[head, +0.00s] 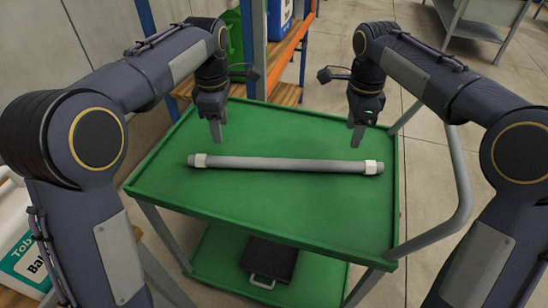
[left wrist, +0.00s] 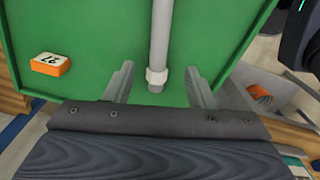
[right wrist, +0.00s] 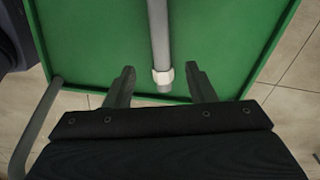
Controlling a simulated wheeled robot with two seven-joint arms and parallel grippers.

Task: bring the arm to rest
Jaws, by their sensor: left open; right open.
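My left gripper (head: 216,130) is open and empty above the left part of the green cart top. My right gripper (head: 356,136) is open and empty above the right part. A grey pipe (head: 285,164) with a white collar near each end lies across the cart top, nearer to the camera than both grippers in the head view. In the left wrist view the pipe's collared end (left wrist: 156,76) shows between the spread fingers (left wrist: 160,88). In the right wrist view the other collared end (right wrist: 163,77) shows between the spread fingers (right wrist: 162,90). Neither gripper appears to touch the pipe.
The green cart (head: 290,215) has a raised rim and a grey handle (head: 462,185) on its right. A black case (head: 268,262) lies on its lower shelf. A small orange-and-white box (left wrist: 50,64) shows in the left wrist view. A shelf rack (head: 290,50) stands behind the cart.

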